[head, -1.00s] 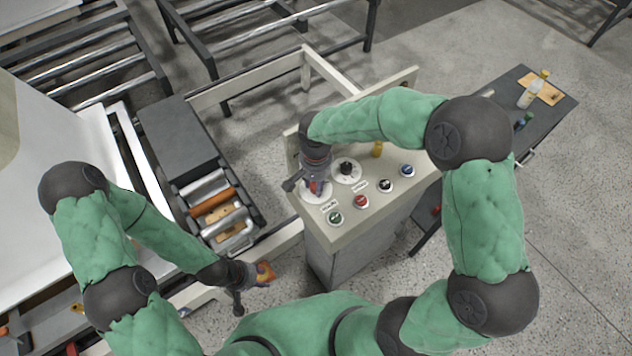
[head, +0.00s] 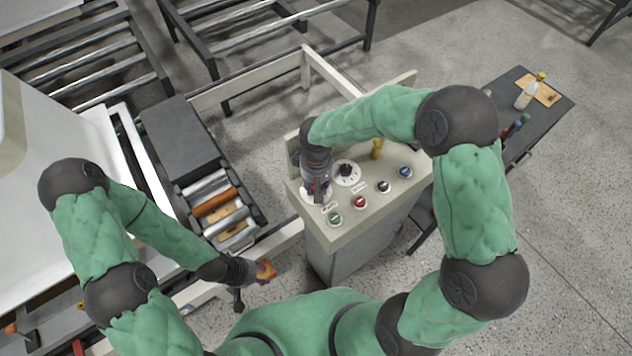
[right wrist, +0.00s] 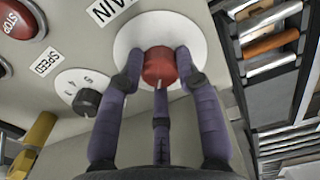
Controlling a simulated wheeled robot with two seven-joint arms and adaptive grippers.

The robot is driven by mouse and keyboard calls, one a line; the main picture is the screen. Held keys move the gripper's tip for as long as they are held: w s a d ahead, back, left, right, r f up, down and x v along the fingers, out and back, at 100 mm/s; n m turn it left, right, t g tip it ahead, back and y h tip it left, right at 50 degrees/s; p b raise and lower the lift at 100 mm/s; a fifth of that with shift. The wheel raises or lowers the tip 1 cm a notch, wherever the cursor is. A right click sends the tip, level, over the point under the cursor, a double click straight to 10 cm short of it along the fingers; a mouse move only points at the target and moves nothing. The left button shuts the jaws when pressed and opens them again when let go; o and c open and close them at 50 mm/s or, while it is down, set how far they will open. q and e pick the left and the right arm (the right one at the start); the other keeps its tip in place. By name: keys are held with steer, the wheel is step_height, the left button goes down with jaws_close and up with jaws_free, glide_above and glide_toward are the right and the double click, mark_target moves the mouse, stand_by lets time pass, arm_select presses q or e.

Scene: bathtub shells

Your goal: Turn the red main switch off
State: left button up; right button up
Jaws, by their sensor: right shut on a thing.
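The red main switch (right wrist: 159,67) is a round red knob on a white disc (right wrist: 196,38) with a label reading "MAIN" beside it. In the right wrist view my right gripper (right wrist: 158,70) has its fingers closed around the knob, and a pale pointer mark shows on the knob's near side. In the head view my right gripper (head: 318,190) is over the left end of the control panel (head: 334,236) and hides the red knob. The white disc shows partly around it. My left gripper (head: 265,271) is away from the panel, low and left; its finger opening is unclear.
The panel also carries a black speed dial (head: 347,172), a green button (head: 334,218), a red stop button (head: 360,202), a black button (head: 383,186), a blue button (head: 405,172) and a yellow post (head: 377,148). A dark side table (head: 549,119) stands right.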

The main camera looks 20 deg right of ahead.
steer(key=n+p, duration=0.1)
steer(key=n, duration=0.3)
steer(key=shift+s+p, duration=0.2)
steer(key=shift+p, duration=0.1)
steer(key=shift+f+n+p, duration=0.15)
steer(key=shift+n+p, duration=0.45)
steer(key=shift+n, duration=1.1)
steer(key=shift+d, duration=0.1)
steer(key=o, duration=1.1)
steer(key=shift+o, duration=0.2)
steer(key=shift+w, duration=0.15)
steer(key=shift+r, duration=0.35)
step_height(320, 180, up, 11)
steer(key=shift+r, duration=0.2)
